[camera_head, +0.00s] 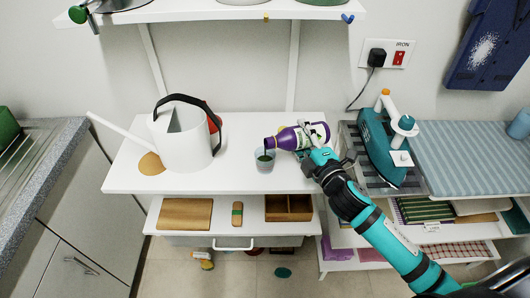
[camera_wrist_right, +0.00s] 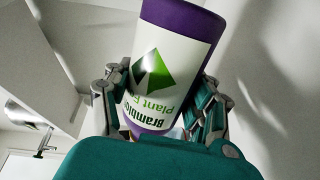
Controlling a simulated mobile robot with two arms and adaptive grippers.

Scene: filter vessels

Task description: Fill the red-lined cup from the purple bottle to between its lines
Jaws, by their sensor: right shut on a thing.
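The purple bottle (camera_head: 288,138) with a white label lies almost on its side in the air. Its neck end points left, at the rim of a small clear cup (camera_head: 265,161). The cup stands upright on the white shelf top and shows something dark inside; its lines are too small to make out. My right gripper (camera_head: 314,145) is shut around the bottle's body, to the right of the cup. In the right wrist view the bottle (camera_wrist_right: 172,65) sits between both fingers (camera_wrist_right: 160,112), its label facing the camera. My left gripper is out of view.
A white watering can (camera_head: 185,140) with a dark handle stands left of the cup on the white shelf top (camera_head: 235,183). A teal iron (camera_head: 380,148) stands to the right, beside a striped ironing surface (camera_head: 465,158). The shelf's front middle is clear.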

